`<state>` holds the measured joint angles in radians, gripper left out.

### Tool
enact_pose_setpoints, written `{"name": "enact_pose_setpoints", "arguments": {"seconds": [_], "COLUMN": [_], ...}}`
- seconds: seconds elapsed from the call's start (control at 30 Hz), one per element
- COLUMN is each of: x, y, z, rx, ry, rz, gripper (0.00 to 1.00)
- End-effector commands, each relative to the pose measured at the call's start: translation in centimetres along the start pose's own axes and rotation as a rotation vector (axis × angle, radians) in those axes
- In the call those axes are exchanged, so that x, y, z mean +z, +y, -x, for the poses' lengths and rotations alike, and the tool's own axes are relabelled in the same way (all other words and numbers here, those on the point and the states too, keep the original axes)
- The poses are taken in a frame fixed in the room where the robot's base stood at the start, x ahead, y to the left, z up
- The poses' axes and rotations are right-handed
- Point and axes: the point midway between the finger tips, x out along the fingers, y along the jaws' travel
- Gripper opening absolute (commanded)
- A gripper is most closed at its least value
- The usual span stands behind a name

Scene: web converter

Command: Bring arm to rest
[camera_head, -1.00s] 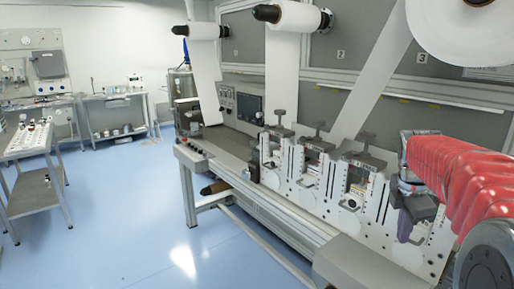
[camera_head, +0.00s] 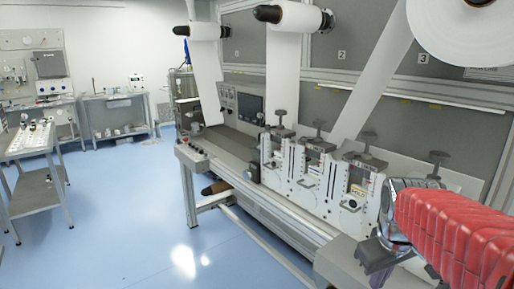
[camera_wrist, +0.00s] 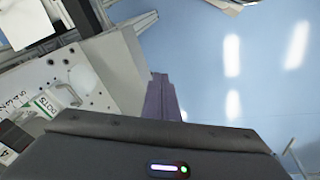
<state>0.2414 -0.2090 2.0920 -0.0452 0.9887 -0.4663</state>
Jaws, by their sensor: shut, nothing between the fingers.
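My arm, in its red ribbed cover (camera_head: 455,235), reaches in from the right edge of the head view. My gripper (camera_head: 378,280) hangs at its end, in front of the right part of the web converter (camera_head: 300,170). In the wrist view my gripper (camera_wrist: 163,100) shows its purple-grey fingers closed together, with nothing between them. Blue floor lies to the right of the fingers, and the converter's pale plate (camera_wrist: 90,75) lies to their left. Part of the gripper is hidden by the arm in the head view.
White web rolls (camera_head: 295,17) hang above the converter, with strips running down to its stations. A grey cart (camera_head: 35,140) stands at the far left, and a bench (camera_head: 115,97) stands behind. The blue floor (camera_head: 130,220) between is clear.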

Motion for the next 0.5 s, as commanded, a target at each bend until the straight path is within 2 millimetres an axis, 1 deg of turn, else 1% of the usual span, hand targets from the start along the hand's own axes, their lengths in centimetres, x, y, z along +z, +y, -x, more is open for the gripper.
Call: {"name": "enact_pose_setpoints", "arguments": {"seconds": [0.03,0.2,0.4,0.5], "x": [0.7,3.1,5.7,6.9], "y": [-1.1,-4.4,-7.8,-9.3], "z": [0.3,0.6,0.9,1.1], "rx": [-0.002,-0.014,-0.036,-0.046], "ry": [0.013,0.051,0.097,0.122], "rz": [-0.052,-0.223,-0.343,-0.360], "gripper": [0.00,0.00,0.00,0.00]}}
